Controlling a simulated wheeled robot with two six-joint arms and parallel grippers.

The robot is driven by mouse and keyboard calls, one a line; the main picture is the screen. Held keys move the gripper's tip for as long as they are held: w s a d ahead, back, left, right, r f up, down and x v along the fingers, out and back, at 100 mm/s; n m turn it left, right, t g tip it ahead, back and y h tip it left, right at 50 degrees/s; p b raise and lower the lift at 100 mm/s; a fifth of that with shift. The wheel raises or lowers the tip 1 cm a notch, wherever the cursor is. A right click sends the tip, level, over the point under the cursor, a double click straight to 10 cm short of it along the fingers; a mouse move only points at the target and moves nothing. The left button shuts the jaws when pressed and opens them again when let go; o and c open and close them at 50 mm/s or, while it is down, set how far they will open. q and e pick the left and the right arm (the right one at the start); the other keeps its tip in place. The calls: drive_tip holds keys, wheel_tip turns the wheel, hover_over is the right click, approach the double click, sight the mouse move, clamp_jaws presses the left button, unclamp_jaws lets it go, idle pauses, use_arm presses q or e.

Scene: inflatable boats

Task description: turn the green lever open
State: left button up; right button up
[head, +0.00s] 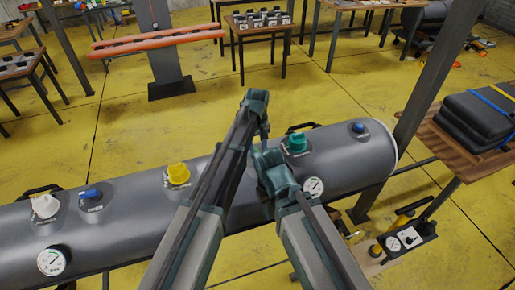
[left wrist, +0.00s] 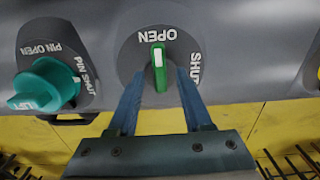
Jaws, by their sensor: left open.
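The green lever (left wrist: 159,75) with a white-marked end shows in the left wrist view, on a round dark plate (left wrist: 131,55). Its white end points up in the picture, at the word OPEN; the word SHUT is to its right. My left gripper (left wrist: 160,73) is open, with one blue finger on each side of the lever. A gap shows on both sides near the fingertips. In the head view my arms cover the lever and my left gripper.
A teal cap (left wrist: 45,84), marked PIN OPEN and PIN SHUT, sits left of the lever; it also shows in the head view (head: 297,142). The grey tube (head: 130,208) carries a yellow cap (head: 178,174), a white cap (head: 45,206) and gauges. A post (head: 430,75) stands behind its right end.

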sight(257, 151)
use_arm(q)
wheel_tip(257, 151, up, 13)
drive_tip(key=p, duration=1.2)
drive_tip(key=shift+r+p, duration=0.15)
drive_tip(key=shift+p, duration=0.25)
drive_tip(key=s+a+m, duration=0.4)
drive_tip(key=s+a, duration=1.5)
drive_tip(key=s, duration=0.2)
drive_tip(key=s+d+f+m+y+b, duration=0.1)
drive_tip(key=s+d+f+m+b, duration=0.2)
drive_tip(key=d+f+b, duration=0.8)
wheel_tip(257, 151, down, 4)
drive_tip(key=s+b, duration=0.2)
drive_tip(key=b, duration=0.2)
drive_tip(key=shift+s+d+m, duration=0.2)
drive_tip(key=shift+d+m, duration=0.05)
drive_tip(key=shift+m, duration=0.05)
drive_tip(key=shift+r, duration=0.1)
